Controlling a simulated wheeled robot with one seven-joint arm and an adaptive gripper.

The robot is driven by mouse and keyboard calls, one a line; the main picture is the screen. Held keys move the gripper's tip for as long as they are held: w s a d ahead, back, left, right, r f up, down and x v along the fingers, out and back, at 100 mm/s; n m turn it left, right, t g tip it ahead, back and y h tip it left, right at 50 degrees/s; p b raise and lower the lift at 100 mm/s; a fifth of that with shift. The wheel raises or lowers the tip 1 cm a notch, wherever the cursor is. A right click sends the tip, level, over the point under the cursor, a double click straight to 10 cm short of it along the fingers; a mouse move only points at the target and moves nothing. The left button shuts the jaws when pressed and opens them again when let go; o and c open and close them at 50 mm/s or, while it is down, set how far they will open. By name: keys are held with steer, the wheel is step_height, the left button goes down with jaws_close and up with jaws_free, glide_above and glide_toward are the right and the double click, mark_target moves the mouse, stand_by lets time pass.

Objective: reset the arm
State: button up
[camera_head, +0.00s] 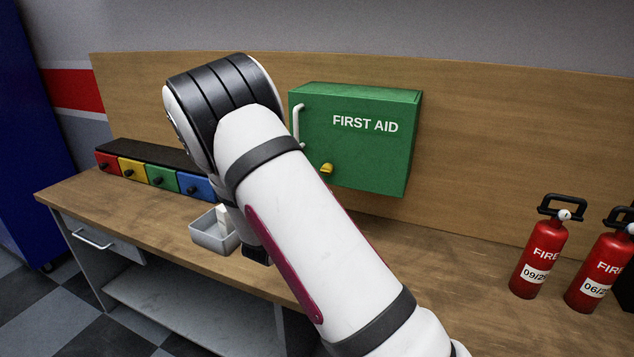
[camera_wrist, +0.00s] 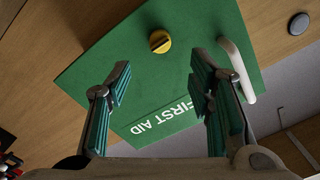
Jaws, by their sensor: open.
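My gripper (camera_wrist: 160,95) is open and empty in the wrist view, its two teal-padded fingers spread apart. Beyond the fingers is the green first aid box (camera_wrist: 110,65), which appears upside down there. The box also shows in the head view (camera_head: 355,160), mounted on the wooden back panel with its door closed. In the head view my white arm rises across the middle, bends at the black-banded joint, and hides the gripper's fingers. I cannot tell the exact gap between the fingers and the box.
A yellow knob (camera_head: 327,169) and white handle (camera_head: 297,125) are on the box. Colored drawers (camera_head: 135,170) and a grey bin (camera_head: 213,232) stand on the wooden bench at left. Two red extinguishers (camera_head: 537,262) (camera_head: 597,272) stand at right. Bench between arm and extinguishers is clear.

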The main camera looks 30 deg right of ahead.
steer(key=shift+v, duration=0.95)
steer(key=shift+w, duration=0.1)
steer(key=s+a+r+n+y, duration=0.3)
steer(key=a+r+n+y, duration=0.3)
steer(key=a+r+y, duration=0.45)
steer(key=s+a+r+n+g+y, duration=0.1)
steer(key=s+a+r+n+y, duration=0.15)
steer(key=s, duration=0.35)
steer(key=s+a+r+n+y, duration=0.2)
steer(key=s+a+r+n, duration=0.1)
steer(key=s, duration=0.3)
steer(key=s+d+n+g, duration=0.1)
steer(key=s+n+g, duration=0.3)
steer(key=s, duration=1.7)
steer(key=shift+s+d+f+n+h, duration=0.2)
steer(key=shift+f+n+h, duration=0.2)
steer(key=shift+n, duration=0.45)
